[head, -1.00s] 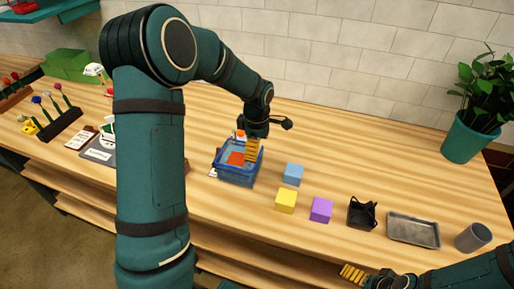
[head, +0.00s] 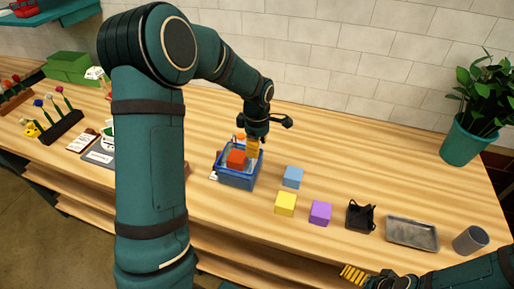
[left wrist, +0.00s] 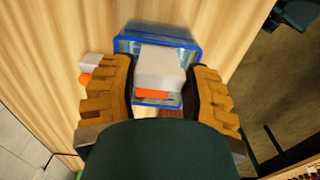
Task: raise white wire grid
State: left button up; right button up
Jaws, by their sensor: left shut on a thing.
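My left gripper (head: 253,153) is over the blue basket (head: 238,181), fingers pointing down. In the left wrist view its yellow fingers (left wrist: 158,95) are shut on a pale, blocky thing (left wrist: 160,68) with an orange-red face (left wrist: 153,94). An orange-red block (head: 237,157) shows at the basket's rim in the head view and seems to be the same thing. I cannot make out a white wire grid as such. My right gripper (head: 354,273) is at the bottom edge, partly cut off, and its opening is unclear.
Right of the basket are a light blue cube (head: 292,177), a yellow cube (head: 286,203), a purple cube (head: 320,212), a black holder (head: 360,215), a metal tray (head: 411,234) and a grey cup (head: 471,240). A potted plant (head: 467,140) stands far right. The back middle is clear.

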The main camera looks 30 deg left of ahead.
pick_arm(q)
notch_tip(320, 180, up, 6)
jog(key=shift+f+p, duration=0.25)
jog(key=shift+p, duration=0.8)
jog(key=shift+w+f, duration=0.1)
pick_arm(e)
notch_tip(320, 180, up, 3)
jog(key=shift+f, duration=0.1)
pick_arm(q)
jog(key=o, duration=1.3)
notch_tip(320, 180, up, 12)
jog(key=shift+r, duration=0.1)
pick_arm(e)
jog(key=shift+s, duration=0.1)
